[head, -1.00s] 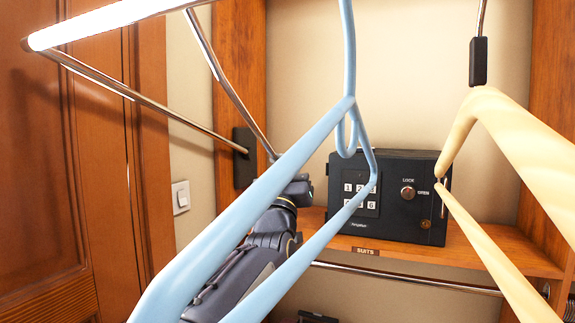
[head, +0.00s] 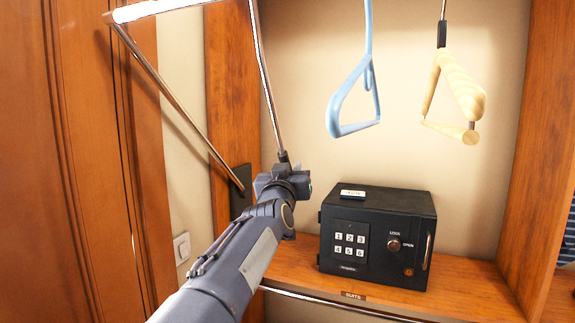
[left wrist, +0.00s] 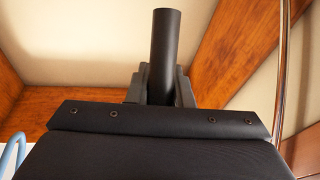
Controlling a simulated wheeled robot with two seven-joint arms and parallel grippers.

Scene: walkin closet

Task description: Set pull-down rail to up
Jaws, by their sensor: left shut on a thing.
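The pull-down rail (head: 165,8) is a bright bar at the upper left of the head view, partly cut off by the top edge. A chrome side arm (head: 170,100) slopes from its end down to a black wall bracket. A thin chrome pull rod (head: 265,75) hangs down to my left gripper (head: 284,170). My left gripper is shut on the rod's black handle (left wrist: 166,55), which stands up between the fingers in the left wrist view. A blue hanger (head: 350,100) and a pale wooden hanger (head: 460,85) hang right of the rod. My right gripper is out of view.
A black safe (head: 375,240) with a keypad stands on the wooden shelf (head: 455,298), right of my left gripper. A small box (head: 352,193) lies on the safe. A wooden door (head: 75,180) fills the left side. A chrome lower rail (head: 340,306) runs under the shelf.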

